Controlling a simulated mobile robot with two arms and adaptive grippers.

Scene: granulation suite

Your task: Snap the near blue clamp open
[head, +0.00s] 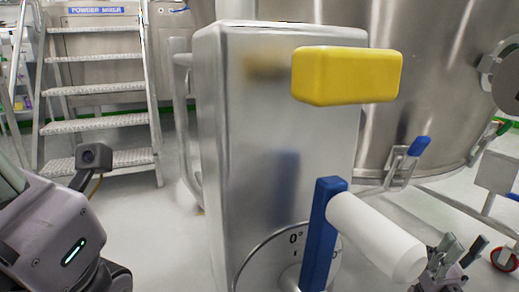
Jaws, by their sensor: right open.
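A blue-handled clamp (419,146) sits on the lower side of the big steel vessel (440,60). Its blue lever tilts up to the right from a metal latch (400,172). My right gripper (446,262) shows small at the lower right, open, below the clamp and apart from it.
A steel cabinet (240,130) with a yellow block (347,75) fills the middle. A blue lever (320,230) with a white grip (375,235) stands at a dial in front, partly blocking the view. Metal steps (100,125) stand at the left. A red-wheeled caster (503,259) is at the right.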

